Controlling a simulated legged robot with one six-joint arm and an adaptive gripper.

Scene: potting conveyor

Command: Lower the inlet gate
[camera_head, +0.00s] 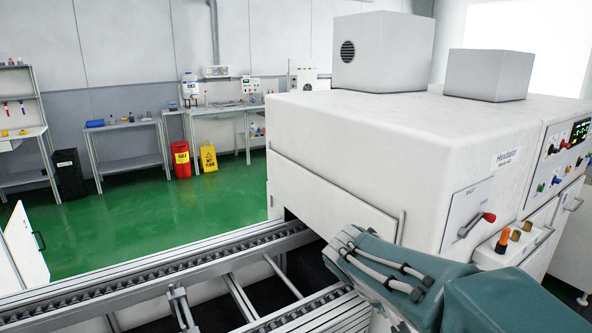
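The large white machine (385,125) stands at the right, with the conveyor (170,272) running into its left-facing side. A flat white panel (325,200), which looks like the inlet gate, sits on that side above the conveyor. A dark gap shows under its lower edge, so it appears raised; my arm hides part of the gap. A lever with a red knob (488,217) is on a light plate (467,215) on the machine's front. My teal arm crosses the lower right, in front of the machine's lower part. My gripper cannot be seen.
Orange and brassy knobs (514,236) sit below the lever plate, and a control panel (566,150) is farther right. The conveyor's metal rails and frame fill the lower left.

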